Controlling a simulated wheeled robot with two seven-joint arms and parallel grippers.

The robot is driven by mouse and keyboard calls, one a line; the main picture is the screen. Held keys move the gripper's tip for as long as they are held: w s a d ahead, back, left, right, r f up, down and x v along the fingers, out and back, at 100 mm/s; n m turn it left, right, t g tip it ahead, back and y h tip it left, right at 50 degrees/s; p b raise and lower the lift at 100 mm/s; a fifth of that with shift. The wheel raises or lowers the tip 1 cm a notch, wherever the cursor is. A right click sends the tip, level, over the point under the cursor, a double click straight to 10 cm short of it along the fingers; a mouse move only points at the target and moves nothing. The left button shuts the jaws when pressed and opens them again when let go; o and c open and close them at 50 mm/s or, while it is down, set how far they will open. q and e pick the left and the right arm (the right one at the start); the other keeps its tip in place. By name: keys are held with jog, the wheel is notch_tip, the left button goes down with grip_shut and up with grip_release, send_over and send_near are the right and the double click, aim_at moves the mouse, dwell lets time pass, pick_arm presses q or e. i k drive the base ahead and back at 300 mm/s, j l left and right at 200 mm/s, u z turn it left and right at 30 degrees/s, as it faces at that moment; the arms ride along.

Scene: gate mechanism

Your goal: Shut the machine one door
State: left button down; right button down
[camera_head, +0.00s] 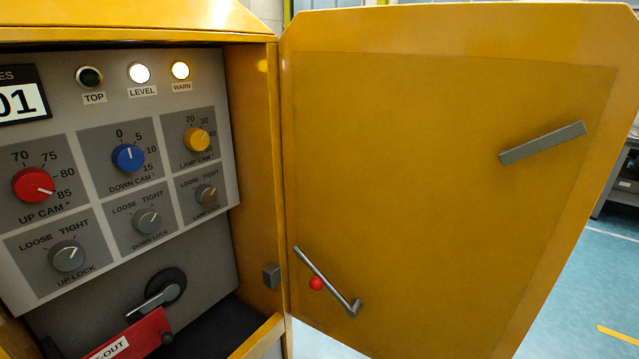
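The yellow machine door (440,190) stands wide open on the right side of the yellow cabinet (255,170), its inner face toward me. A grey bar (543,143) is fixed on the door's upper right. A thin grey rod (325,278) with a red ball (316,283) beside it is at the door's lower left. A small grey block (271,276) sits on the cabinet's right frame. Neither of my grippers is in view.
Inside the cabinet is a grey control panel (105,220) with knobs and lamps. Below it are a grey lever (155,300) and a red tag (135,338). Blue floor (590,270) lies beyond the door at right, with dark equipment (625,175) farther back.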

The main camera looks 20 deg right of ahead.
aim_at(397, 120)
jog(key=l+u, duration=0.25)
jog(key=l, duration=0.3)
jog(key=l+u, duration=0.3)
jog(key=l, duration=0.25)
jog(key=k+l+u, duration=0.1)
jog(key=l+u, duration=0.15)
jog(key=l, duration=0.3)
jog(key=k+l+u, duration=0.1)
jog(key=l+u, duration=0.15)
jog(key=l, duration=0.25)
jog(key=l+u, duration=0.35)
jog(key=l, duration=0.35)
jog(key=l+u, duration=0.3)
jog(key=l, duration=0.45)
jog(key=k, duration=0.35)
